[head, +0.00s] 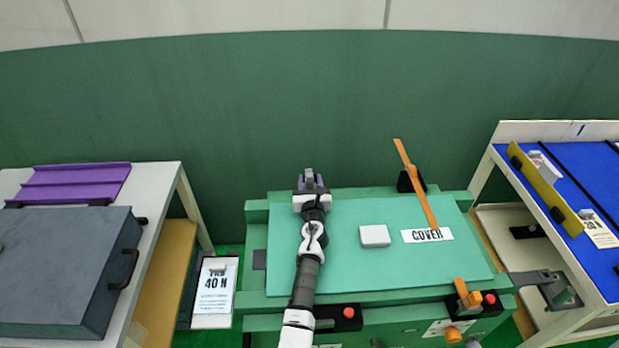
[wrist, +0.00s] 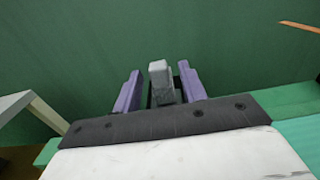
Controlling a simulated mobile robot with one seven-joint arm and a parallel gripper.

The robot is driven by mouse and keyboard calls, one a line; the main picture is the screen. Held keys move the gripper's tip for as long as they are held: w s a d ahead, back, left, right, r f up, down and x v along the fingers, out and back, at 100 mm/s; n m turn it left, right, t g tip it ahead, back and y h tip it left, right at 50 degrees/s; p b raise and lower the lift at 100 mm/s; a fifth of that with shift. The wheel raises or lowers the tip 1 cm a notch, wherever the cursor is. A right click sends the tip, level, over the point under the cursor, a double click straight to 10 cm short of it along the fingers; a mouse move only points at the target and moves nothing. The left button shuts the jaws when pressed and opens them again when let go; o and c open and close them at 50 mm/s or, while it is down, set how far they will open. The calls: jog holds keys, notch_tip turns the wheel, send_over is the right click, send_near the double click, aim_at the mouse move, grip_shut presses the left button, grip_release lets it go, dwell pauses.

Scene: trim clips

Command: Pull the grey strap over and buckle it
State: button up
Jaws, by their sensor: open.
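My gripper (head: 313,184) is open over the far left part of the green cover. In the wrist view its two purple fingers (wrist: 160,84) stand apart with a grey upright piece between them, apparently the end of the grey strap (wrist: 161,72). A gap shows on each side of it. The grey end also shows at the gripper tip in the head view (head: 308,174). The rest of the strap, and any buckle of its own on the near side, are hidden by my arm or cannot be made out.
An orange strap (head: 416,184) stands tilted from a black mount at the cover's far right; an orange buckle piece (head: 466,295) is at the near right edge. A white block (head: 374,236) lies on the cover (head: 340,268). Side tables stand left and right.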

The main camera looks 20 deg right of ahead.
jog(key=shift+b+x, duration=0.75)
jog(key=shift+x, duration=1.1)
grip_shut()
